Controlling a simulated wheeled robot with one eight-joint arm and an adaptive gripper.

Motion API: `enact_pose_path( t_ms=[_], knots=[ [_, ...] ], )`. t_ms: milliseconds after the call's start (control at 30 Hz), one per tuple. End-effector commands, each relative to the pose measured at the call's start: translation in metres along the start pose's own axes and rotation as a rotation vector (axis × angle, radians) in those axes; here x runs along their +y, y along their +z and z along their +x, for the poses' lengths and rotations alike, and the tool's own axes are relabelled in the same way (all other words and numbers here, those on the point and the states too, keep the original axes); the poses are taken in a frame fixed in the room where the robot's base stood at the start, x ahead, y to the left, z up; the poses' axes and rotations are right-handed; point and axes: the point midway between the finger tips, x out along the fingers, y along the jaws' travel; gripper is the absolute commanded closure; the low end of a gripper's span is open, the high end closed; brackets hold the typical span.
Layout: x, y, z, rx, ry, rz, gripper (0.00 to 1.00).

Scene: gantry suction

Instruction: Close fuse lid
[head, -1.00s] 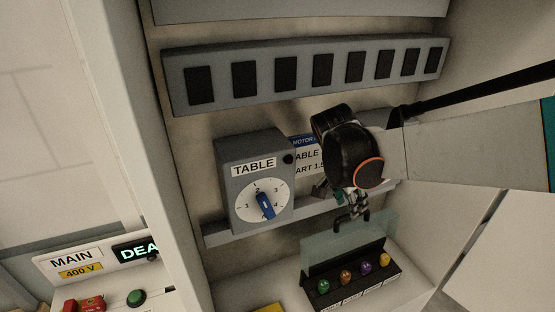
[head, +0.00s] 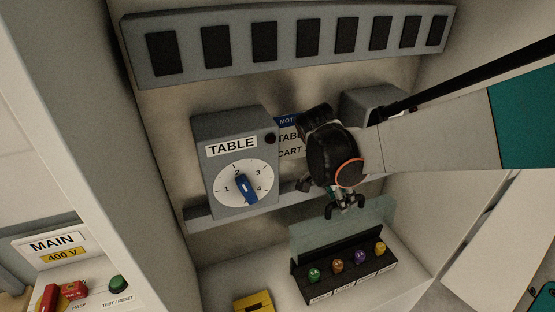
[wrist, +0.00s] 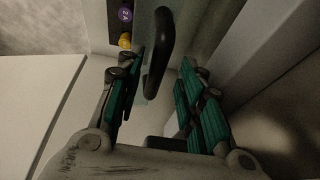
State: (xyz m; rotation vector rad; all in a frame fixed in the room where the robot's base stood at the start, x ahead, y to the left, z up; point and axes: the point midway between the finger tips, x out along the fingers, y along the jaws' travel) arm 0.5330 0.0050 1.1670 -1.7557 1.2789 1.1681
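The fuse lid (head: 376,219) is a clear greenish panel standing raised behind the black fuse holder (head: 301,289), which carries green, orange, purple and yellow fuses. A black bar handle (head: 330,211) is at the lid's top edge; it shows large in the wrist view (wrist: 158,55). My gripper (head: 348,202) is at the handle, in front of the cabinet's back wall. In the wrist view my gripper's green-padded fingers (wrist: 160,98) are apart, with the handle between and beyond them, nearer the left finger. I cannot tell whether they touch it.
A grey TABLE dial box (head: 233,170) stands left of my gripper, above a grey rail (head: 200,220). A slotted grey strip (head: 275,50) runs above. A yellow block (head: 253,303) lies at lower left. The MAIN panel (head: 60,262) with buttons is outside the cabinet's left wall.

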Motion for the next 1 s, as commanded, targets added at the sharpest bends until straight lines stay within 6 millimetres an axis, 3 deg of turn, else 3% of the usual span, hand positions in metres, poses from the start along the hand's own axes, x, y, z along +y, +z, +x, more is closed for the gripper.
enact_pose_path(
  t_ms=[33,267,433,1000],
  knots=[
    [0.0055,0.0077,-0.0010,0.000,-0.004,-0.010,0.65],
    [0.0056,0.0080,-0.0019,0.000,-0.004,-0.010,0.65],
    [0.0054,0.0080,-0.0020,0.000,-0.005,-0.010,0.99],
    [0.0100,0.0065,-0.0032,0.003,-0.039,0.003,1.00]
  ],
)
